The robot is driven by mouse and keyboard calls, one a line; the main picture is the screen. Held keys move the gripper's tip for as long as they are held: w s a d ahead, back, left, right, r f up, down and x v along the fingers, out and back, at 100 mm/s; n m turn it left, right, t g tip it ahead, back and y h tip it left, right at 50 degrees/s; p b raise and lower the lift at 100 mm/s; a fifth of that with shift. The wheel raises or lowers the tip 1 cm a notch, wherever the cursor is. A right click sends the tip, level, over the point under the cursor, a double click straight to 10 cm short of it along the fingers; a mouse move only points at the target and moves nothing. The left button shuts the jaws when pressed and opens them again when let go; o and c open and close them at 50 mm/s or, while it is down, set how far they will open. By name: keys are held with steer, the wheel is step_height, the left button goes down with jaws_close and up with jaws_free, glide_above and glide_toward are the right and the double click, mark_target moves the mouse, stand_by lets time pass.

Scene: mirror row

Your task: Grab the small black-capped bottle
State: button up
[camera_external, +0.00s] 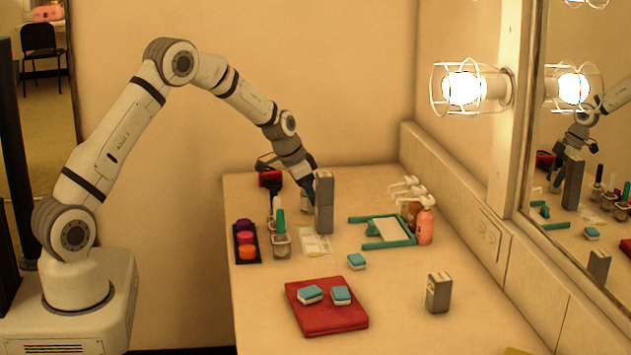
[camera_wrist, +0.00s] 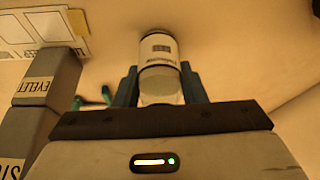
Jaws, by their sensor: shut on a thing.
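In the external view my gripper (camera_external: 307,188) is low over the back of the counter, just left of and behind a grey box stack (camera_external: 324,203). The stack hides most of the bottle there.
A black tray of coloured jars (camera_external: 236,244), a teal frame (camera_external: 382,244) and pump bottles (camera_external: 425,225) are nearby. A red book (camera_external: 327,318) with blue-white blocks lies in front.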

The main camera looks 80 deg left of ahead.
steer(key=shift+c, duration=1.3)
